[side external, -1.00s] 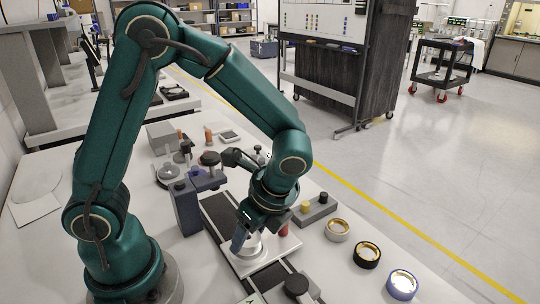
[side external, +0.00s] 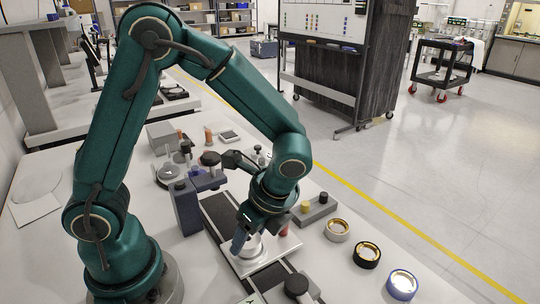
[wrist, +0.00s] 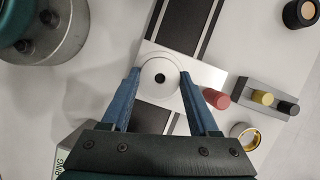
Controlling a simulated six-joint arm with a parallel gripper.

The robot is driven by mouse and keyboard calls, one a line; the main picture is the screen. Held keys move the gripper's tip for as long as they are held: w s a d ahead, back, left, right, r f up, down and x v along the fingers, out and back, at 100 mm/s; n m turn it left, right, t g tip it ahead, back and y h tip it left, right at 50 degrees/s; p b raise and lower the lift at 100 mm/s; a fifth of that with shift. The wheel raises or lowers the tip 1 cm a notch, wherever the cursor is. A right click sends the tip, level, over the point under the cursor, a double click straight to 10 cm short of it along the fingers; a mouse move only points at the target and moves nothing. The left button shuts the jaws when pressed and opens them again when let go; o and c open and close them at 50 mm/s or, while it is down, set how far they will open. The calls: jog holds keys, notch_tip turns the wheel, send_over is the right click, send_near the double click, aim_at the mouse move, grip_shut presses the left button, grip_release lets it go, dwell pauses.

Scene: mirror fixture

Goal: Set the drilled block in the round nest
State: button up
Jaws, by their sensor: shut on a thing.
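The drilled block (wrist: 148,84) is a pale round piece with a dark hole in its middle. In the wrist view it lies between the blue fingers of my gripper (wrist: 160,74), which is shut on its two sides. In the side view the block (side external: 254,249) shows partly behind the finger of my gripper (side external: 243,243), low over the light plate (side external: 284,250). I cannot pick out the round nest; the block and fingers may hide it. I cannot tell whether the block touches the plate.
A red knob (wrist: 216,98) stands close right of the fingers. A grey holder (wrist: 236,91) bears yellow and black pegs. A dark blue stand (side external: 187,207) is close left of my gripper. Several rings, including a black one (side external: 367,255), lie at the right.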

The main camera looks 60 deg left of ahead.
jog(key=shift+f, duration=0.4)
jog(key=o, duration=1.5)
jog(key=shift+o, duration=0.4)
jog(key=shift+r, duration=3.5)
